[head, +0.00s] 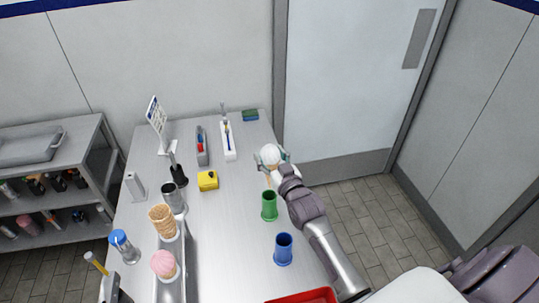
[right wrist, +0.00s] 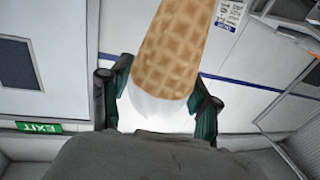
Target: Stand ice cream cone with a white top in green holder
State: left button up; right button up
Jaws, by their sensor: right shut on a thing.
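The ice cream cone with a white top (head: 269,154) is in my right gripper (head: 272,159), above the right side of the table. In the right wrist view the waffle cone (right wrist: 172,50) and its white top (right wrist: 155,112) sit between the two fingers of the gripper (right wrist: 158,108). In the head view the white top is up, and the cone below is partly hidden. The green holder (head: 269,206) stands on the table, nearer than the held cone and apart from it; it looks empty. My left gripper is in neither view.
A blue holder (head: 283,249) stands nearer than the green one, and a red tray (head: 303,297) is at the near edge. A rack at left holds waffle cones (head: 162,221) and a pink-topped cone (head: 164,264). A yellow box (head: 208,181) sits mid-table.

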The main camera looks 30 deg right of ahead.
jog(key=shift+w, duration=0.15)
jog(key=shift+w+f, duration=0.25)
jog(key=shift+f, duration=0.45)
jog(key=shift+s+f+b, duration=0.1)
jog(key=shift+f+b, duration=0.15)
jog(key=shift+b, duration=0.15)
jog(key=shift+f, duration=0.35)
jog(key=shift+f+b, duration=1.2)
jog(key=shift+f, duration=0.2)
jog(key=shift+f+b, duration=0.8)
jog(key=shift+f, duration=0.55)
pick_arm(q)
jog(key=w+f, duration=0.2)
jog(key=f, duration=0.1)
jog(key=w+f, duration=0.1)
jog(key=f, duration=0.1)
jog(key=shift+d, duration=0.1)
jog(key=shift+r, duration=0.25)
